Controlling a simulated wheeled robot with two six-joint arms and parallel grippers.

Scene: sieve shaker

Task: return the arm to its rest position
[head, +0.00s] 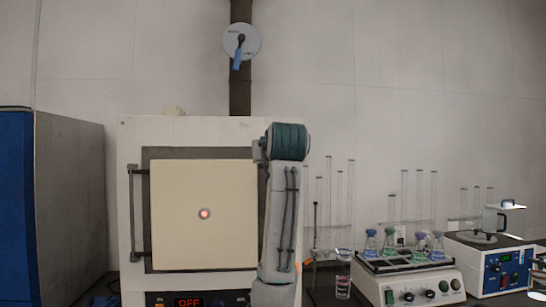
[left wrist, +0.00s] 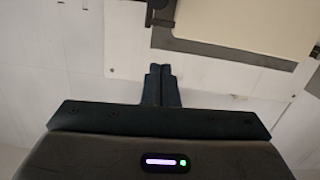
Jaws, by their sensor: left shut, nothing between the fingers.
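My left gripper (left wrist: 160,70) shows in the left wrist view with its two dark fingers together and nothing between them. Behind it are a pale surface and, at the upper right, part of a cream panel with a dark border. In the head view, one of my arm links, grey with a teal joint, stands upright in front of the right side of a white furnace (head: 132,140). No gripper shows in the head view. The furnace's cream door (head: 200,190) is closed, and its display (head: 188,302) reads OFF.
A blue and grey cabinet (head: 68,200) stands at the left. On the bench at the right are a shaker (head: 410,283) with several flasks, a glass beaker (head: 343,288), racks of glass tubes and a blue-fronted device (head: 505,270). A dark pipe (head: 240,90) with a valve runs above the furnace.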

